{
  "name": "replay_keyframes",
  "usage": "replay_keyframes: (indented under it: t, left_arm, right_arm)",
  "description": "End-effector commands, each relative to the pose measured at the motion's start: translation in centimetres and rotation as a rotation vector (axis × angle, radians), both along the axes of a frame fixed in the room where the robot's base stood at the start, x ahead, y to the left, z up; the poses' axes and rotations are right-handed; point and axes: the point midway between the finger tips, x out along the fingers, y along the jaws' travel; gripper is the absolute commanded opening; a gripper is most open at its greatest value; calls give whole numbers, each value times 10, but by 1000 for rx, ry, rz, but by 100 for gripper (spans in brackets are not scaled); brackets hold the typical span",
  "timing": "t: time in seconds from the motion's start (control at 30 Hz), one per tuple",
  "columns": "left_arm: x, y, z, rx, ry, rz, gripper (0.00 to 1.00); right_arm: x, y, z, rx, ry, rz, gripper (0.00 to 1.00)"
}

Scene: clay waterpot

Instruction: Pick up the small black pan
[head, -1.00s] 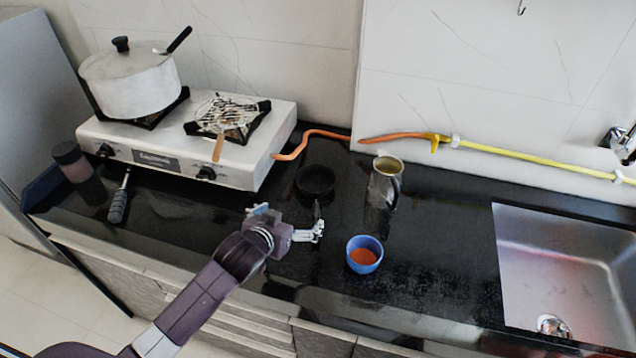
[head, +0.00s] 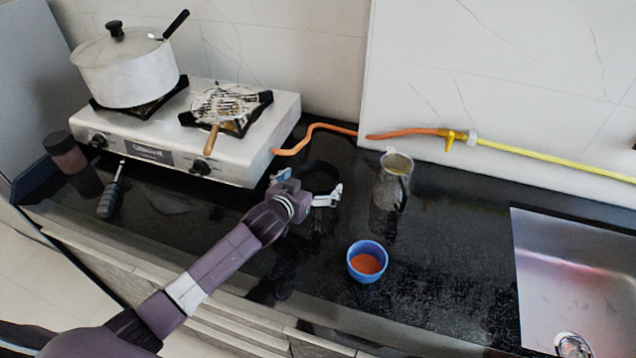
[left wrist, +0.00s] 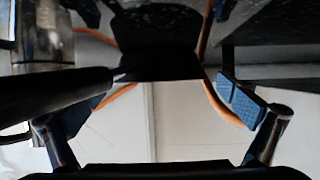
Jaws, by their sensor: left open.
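The small black pan (head: 320,174) sits on the black counter, right of the stove and left of the metal mug. Its dark shape is hard to make out against the counter, and my gripper partly covers its near side. My left gripper (head: 308,186) is open, its fingers spread at the near side of the pan. In the left wrist view the spread fingers (left wrist: 160,110) show with a dark shape, seemingly the pan (left wrist: 155,45), ahead between them. A black bar reaches in from the left there; I cannot tell whether it is the handle. My right gripper is out of view.
A metal mug (head: 391,182) and a blue bowl (head: 367,262) with orange contents stand to the right. A stove (head: 225,165) with a large pot (head: 125,72) is at the left. An orange hose (head: 310,133) runs behind. The sink (head: 570,275) is far right.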

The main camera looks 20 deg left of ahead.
Motion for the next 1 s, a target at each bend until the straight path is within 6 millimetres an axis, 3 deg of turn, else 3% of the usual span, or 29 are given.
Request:
replay_keyframes:
  t: [0.23,0.5,0.7,1.0]
  left_arm:
    - [18,-3,-7,-1,-4,0,100]
    - [20,-3,-8,-2,-3,-1,100]
    - [21,-3,-9,-1,-1,-1,79]
    - [20,-3,-10,-1,0,0,46]
  right_arm:
    - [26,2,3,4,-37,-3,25]
    - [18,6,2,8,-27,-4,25]
    - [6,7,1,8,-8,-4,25]
    - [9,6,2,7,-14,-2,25]
